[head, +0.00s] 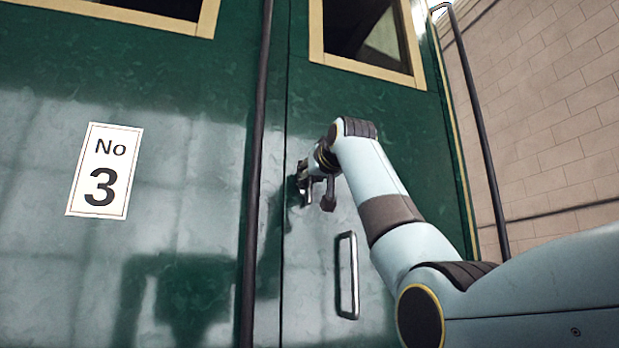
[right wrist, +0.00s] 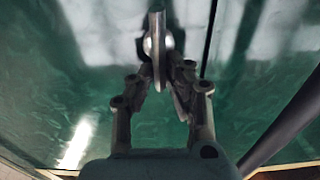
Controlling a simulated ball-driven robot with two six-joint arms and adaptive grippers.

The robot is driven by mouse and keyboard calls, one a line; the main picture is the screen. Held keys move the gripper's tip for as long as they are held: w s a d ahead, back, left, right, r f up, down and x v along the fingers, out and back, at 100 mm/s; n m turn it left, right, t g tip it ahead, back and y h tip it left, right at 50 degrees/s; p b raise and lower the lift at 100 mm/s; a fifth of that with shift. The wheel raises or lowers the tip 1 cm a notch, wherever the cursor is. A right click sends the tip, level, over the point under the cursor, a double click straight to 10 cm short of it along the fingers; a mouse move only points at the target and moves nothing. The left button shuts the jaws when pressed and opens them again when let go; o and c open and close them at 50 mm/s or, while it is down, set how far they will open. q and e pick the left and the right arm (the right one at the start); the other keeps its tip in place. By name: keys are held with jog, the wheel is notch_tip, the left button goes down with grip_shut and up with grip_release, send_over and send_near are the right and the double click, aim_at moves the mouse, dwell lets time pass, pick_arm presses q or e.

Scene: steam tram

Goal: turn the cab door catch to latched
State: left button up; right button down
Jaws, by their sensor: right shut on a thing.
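The cab door catch (right wrist: 157,45) is a bare metal lever on a round boss on the green door (head: 350,115). In the right wrist view its bar runs roughly parallel to the door seam. My right gripper (head: 314,190) is at the door's left edge, above the grab handle, and hides most of the catch in the head view. In the right wrist view the right gripper (right wrist: 162,84) is shut on the catch's lever, with a finger on either side. My left gripper is in neither view.
A metal grab handle (head: 348,275) stands out from the door below the gripper. A dark upright rail (head: 257,150) runs left of the door seam, and another rail (head: 478,130) stands at the right. A number 3 plate (head: 104,170) is on the left panel.

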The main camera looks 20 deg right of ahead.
aim_at(316, 194)
jog(key=shift+m, duration=0.3)
jog(key=d+m+p, duration=0.1)
jog(key=m+p, duration=0.1)
jog(key=m, duration=0.2)
jog(key=f+m+p, duration=0.1)
jog(key=m, duration=0.4)
jog(key=d+f+m+p, duration=0.1)
jog(key=m+p, duration=0.1)
jog(key=m, duration=0.3)
jog(key=shift+d+p, duration=0.3)
jog(key=shift+w+f+m+p, duration=0.1)
jog(key=shift+f+m+p, duration=0.1)
jog(key=shift+m, duration=0.6)
jog(key=shift+f+m+p, duration=0.15)
jog(key=shift+m+p, duration=0.05)
jog(key=shift+m, duration=0.6)
jog(key=shift+f, duration=0.1)
jog(key=c, duration=1.3)
grip_release()
jog(key=shift+d, duration=0.1)
jog(key=shift+c, duration=0.2)
